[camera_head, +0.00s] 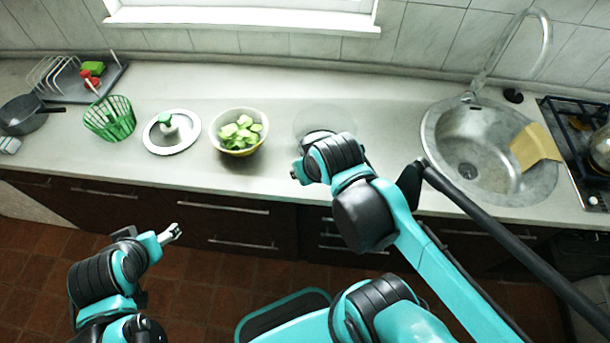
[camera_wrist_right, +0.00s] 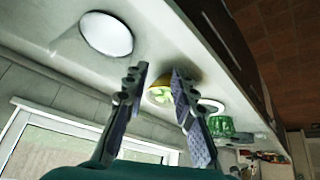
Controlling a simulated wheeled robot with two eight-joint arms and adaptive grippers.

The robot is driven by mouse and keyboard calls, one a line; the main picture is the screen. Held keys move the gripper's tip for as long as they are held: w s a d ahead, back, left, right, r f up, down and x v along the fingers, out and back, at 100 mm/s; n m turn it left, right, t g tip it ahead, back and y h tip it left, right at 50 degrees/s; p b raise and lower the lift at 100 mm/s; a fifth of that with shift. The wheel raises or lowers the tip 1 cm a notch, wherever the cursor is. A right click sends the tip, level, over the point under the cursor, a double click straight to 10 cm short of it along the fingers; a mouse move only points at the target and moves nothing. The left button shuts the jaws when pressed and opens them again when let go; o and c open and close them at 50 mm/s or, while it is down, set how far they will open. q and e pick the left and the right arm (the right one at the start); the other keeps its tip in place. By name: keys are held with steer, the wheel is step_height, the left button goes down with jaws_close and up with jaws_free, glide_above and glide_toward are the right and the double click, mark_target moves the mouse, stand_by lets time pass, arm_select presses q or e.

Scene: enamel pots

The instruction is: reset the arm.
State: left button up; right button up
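My right arm reaches up from the lower right in the head view. Its gripper (camera_head: 300,172) is at the counter's front edge, partly hidden by the wrist. In the right wrist view the two fingers of this gripper (camera_wrist_right: 157,72) stand apart with nothing between them. A yellow bowl of green slices (camera_head: 239,133) lies beyond the fingers and shows between them in the wrist view (camera_wrist_right: 160,96). My left gripper (camera_head: 171,233) is at lower left, in front of the drawers and clear of the counter. It looks empty, but its finger gap is too small to judge.
A clear round vessel (camera_head: 318,118) stands just behind my right wrist. The green basket (camera_head: 110,121) and white-rimmed lid (camera_head: 172,146) are left of the bowl. The sink (camera_head: 462,145) with a yellow cloth (camera_head: 534,146) is right. A dish rack (camera_head: 60,76) and pan (camera_head: 22,122) are far left.

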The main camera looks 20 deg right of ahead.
steer(key=shift+s+a+f+m+t, duration=0.15)
steer(key=shift+s+a+f+t, duration=0.1)
steer(key=shift+s, duration=0.2)
steer(key=shift+s+a+f+m+t, duration=0.15)
steer(key=shift+s+t, duration=0.1)
steer(key=shift+s, duration=0.15)
steer(key=shift+f+b, duration=0.85)
steer(key=shift+b, duration=0.05)
